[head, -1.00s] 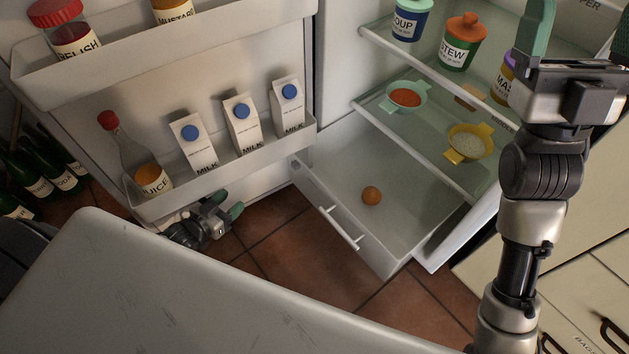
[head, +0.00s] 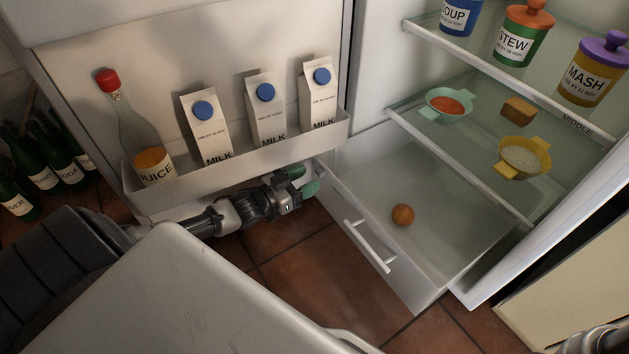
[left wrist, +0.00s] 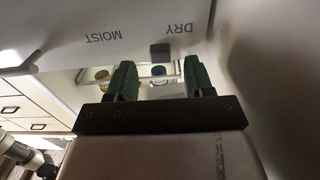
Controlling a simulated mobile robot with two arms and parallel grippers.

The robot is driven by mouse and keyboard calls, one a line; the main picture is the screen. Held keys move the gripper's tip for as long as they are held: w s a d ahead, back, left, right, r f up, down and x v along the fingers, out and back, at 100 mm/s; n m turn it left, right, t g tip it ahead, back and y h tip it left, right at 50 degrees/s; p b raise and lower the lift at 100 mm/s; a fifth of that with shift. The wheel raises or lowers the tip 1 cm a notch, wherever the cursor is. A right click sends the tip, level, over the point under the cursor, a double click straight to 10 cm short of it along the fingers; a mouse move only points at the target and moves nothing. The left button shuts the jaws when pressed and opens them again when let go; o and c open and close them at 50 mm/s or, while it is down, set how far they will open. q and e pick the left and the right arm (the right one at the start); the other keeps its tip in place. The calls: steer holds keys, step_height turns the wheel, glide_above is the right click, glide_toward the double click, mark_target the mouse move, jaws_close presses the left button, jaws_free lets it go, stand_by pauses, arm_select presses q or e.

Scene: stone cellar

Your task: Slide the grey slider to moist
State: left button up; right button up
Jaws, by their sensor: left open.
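In the left wrist view the grey slider (left wrist: 160,51) is a small dark block on the pale drawer front, right by the upside-down word DRY. The word MOIST stands farther left. In the head view I cannot make out the slider on the crisper drawer (head: 352,232). My left gripper (head: 303,182) is at the drawer's left end, low beside the fridge door. In the left wrist view its green fingers (left wrist: 158,82) are apart and empty, with the slider showing just above the gap between them. I cannot tell whether they touch the drawer. My right gripper is out of view.
The drawer stands pulled out with an orange-brown ball (head: 402,215) inside and a white bar handle (head: 369,246) on its front. The door shelf (head: 250,155) with milk cartons and a juice bottle is just above my left forearm. Tiled floor (head: 310,270) lies open below.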

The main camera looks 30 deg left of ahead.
mark_target(317, 173)
arm_select(q)
steer(key=shift+b+x, duration=0.55)
steer(key=shift+x, duration=0.95)
steer(key=shift+c, duration=0.3)
jaws_close()
